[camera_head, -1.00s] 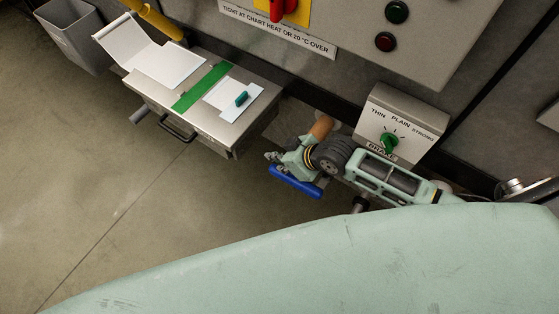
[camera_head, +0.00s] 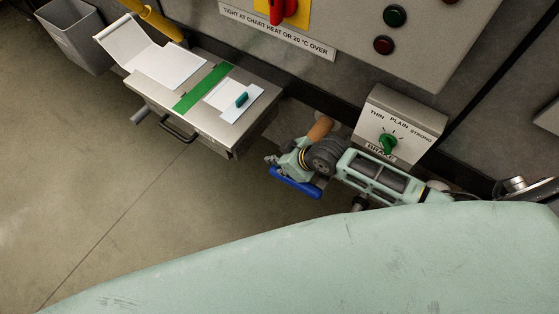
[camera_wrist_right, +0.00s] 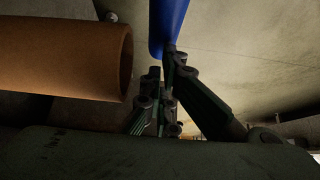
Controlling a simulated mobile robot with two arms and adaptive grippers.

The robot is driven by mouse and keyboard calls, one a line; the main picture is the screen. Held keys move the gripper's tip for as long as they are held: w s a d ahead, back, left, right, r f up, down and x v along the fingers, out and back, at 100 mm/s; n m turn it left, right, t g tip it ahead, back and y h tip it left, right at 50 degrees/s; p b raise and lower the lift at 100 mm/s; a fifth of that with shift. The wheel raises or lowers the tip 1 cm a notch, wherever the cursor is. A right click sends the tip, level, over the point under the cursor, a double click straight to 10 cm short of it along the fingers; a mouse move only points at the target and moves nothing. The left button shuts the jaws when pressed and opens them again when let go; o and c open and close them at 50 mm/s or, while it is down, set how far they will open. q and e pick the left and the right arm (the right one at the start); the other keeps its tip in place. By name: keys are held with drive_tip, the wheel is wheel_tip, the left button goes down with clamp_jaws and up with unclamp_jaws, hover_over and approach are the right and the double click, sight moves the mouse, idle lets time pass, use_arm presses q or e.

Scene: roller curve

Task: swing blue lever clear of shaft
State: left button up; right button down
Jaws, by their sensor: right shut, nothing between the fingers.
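The blue lever (camera_head: 296,183) shows below my right gripper in the head view. In the right wrist view the blue lever (camera_wrist_right: 168,22) comes down from the top, close to the fingertips; whether they touch cannot be told. The brown-orange shaft (camera_head: 320,129) lies just above and right of the gripper in the head view. It fills the left of the wrist view (camera_wrist_right: 70,57), with its open end facing the fingers and a gap between. My right gripper (camera_head: 272,161) is shut and empty; its fingers (camera_wrist_right: 161,85) come together beneath the lever. My left gripper is out of view.
A grey box (camera_head: 158,92) with papers and a green strip stands left of the arm. A brake dial box (camera_head: 403,118) with a green knob is close on the right. A control panel (camera_head: 350,30) is behind. Floor at left is open.

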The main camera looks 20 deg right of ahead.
sight(276, 169)
drive_tip(key=shift+w+a+f+g+h+p, duration=0.15)
drive_tip(key=shift+w+f+g+h+p, duration=0.05)
drive_tip(key=shift+f+g+h+p, duration=0.25)
drive_tip(key=shift+w+a+f+g+h+p, duration=0.15)
drive_tip(key=shift+f+g+h+p, duration=0.2)
drive_tip(key=shift+f, duration=0.35)
wheel_tip(276, 169, down, 3)
drive_tip(key=g+h, duration=0.1)
drive_tip(key=g, duration=0.1)
drive_tip(key=g+h+b, duration=0.1)
drive_tip(key=shift+f+g+h, duration=0.2)
drive_tip(key=shift+g+h, duration=0.1)
drive_tip(key=shift+g, duration=0.1)
drive_tip(key=shift+f+g+h+b, duration=0.5)
drive_tip(key=shift+f+g, duration=0.1)
drive_tip(key=shift+f, duration=0.05)
drive_tip(key=shift+s+d+f+g+h+b, duration=0.2)
drive_tip(key=shift+f+g+h+b, duration=0.15)
drive_tip(key=shift+f+b, duration=0.35)
drive_tip(key=shift+s+d+f+g+h+b, duration=0.15)
drive_tip(key=shift+f+g+h+b, duration=0.1)
drive_tip(key=shift+f+g+b, duration=0.4)
drive_tip(key=shift+r, duration=0.15)
drive_tip(key=shift+r, duration=0.15)
drive_tip(key=v, duration=1.1)
drive_tip(key=shift+a+r, duration=0.15)
drive_tip(key=shift+r, duration=0.25)
